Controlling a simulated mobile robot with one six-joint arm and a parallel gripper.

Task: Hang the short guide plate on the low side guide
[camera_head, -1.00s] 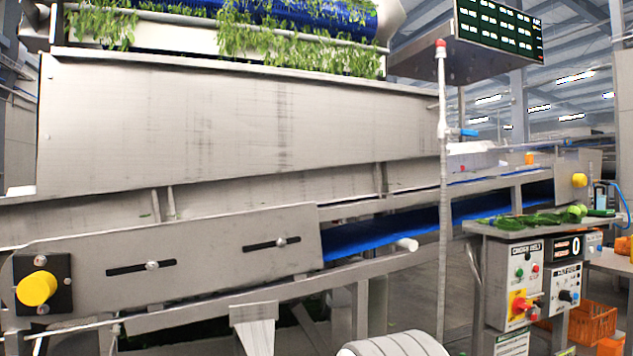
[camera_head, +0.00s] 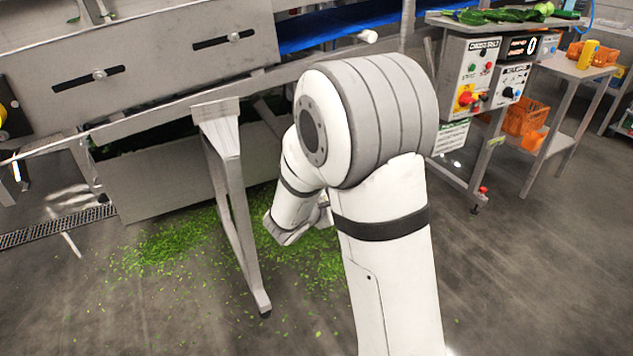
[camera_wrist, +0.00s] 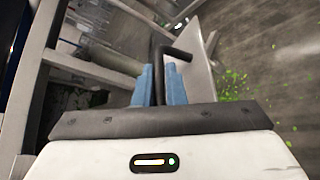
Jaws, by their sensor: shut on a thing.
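My gripper (camera_wrist: 158,88) shows two blue finger pads shut on a dark bent rod (camera_wrist: 157,60). The rod stands up between the pads and its top end bends to the right. I cannot tell whether it belongs to the short guide plate. A pale flat piece (camera_wrist: 198,68) is right of the rod; I cannot tell whether they are joined. In the head view, a grey side plate (camera_head: 160,62) with two dark slots and bolts is on the conveyor at upper left. I cannot tell whether it is the low side guide. My arm hides most of my gripper there.
A slanted metal leg (camera_head: 232,190) stands just left of my lower arm. A metal bin (camera_head: 150,185) is under the conveyor. Leaves (camera_head: 180,250) litter the floor. A control box (camera_head: 468,80) and orange crates (camera_head: 525,120) are at right. The front floor is open.

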